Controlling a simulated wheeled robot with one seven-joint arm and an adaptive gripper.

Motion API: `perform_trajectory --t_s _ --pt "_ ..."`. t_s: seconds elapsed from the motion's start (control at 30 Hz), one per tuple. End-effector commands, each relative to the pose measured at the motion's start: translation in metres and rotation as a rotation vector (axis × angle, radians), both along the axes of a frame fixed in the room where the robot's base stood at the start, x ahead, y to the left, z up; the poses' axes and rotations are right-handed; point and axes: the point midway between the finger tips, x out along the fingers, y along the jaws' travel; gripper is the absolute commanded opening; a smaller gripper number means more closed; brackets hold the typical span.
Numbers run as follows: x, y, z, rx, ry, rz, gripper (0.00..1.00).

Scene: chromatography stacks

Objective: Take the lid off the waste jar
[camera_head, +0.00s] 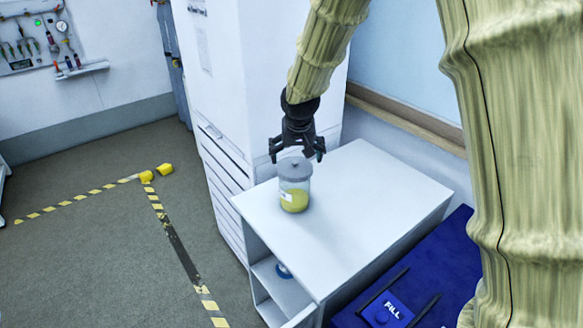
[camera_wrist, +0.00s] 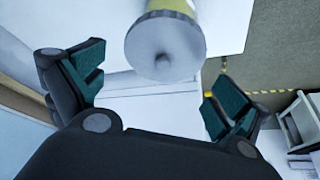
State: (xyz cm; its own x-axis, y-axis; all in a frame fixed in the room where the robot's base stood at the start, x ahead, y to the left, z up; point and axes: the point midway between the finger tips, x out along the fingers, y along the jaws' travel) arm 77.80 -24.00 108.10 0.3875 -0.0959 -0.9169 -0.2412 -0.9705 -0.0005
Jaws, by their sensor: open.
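The waste jar (camera_head: 294,197) is clear with yellow contents and a pale label. It stands upright on the white cabinet top (camera_head: 365,200), near its left edge. Its grey round lid (camera_head: 294,167) with a small knob is on the jar. My gripper (camera_head: 297,155) is open and empty, pointing down just above and behind the lid. In the wrist view the lid (camera_wrist: 165,47) shows at the top centre, beyond the spread fingers of my gripper (camera_wrist: 155,90), not between them. The yellow jar body (camera_wrist: 172,6) is mostly cut off by the frame there.
A tall white cabinet (camera_head: 240,80) stands close behind my gripper. A blue surface (camera_head: 440,262) with a block marked FILL (camera_head: 387,309) lies at the lower right. The white top right of the jar is clear. A small blue-rimmed object (camera_head: 284,271) sits on the shelf below.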

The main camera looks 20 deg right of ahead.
Motion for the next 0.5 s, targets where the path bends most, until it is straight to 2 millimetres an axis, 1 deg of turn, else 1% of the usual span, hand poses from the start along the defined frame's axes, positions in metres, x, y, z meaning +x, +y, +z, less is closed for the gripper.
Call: perform_trajectory --t_s 0.17,0.5 --pt "0.001 0.000 -0.003 0.000 -0.002 0.000 1.00" --pt "0.012 0.000 -0.036 0.000 -0.001 0.004 1.00"
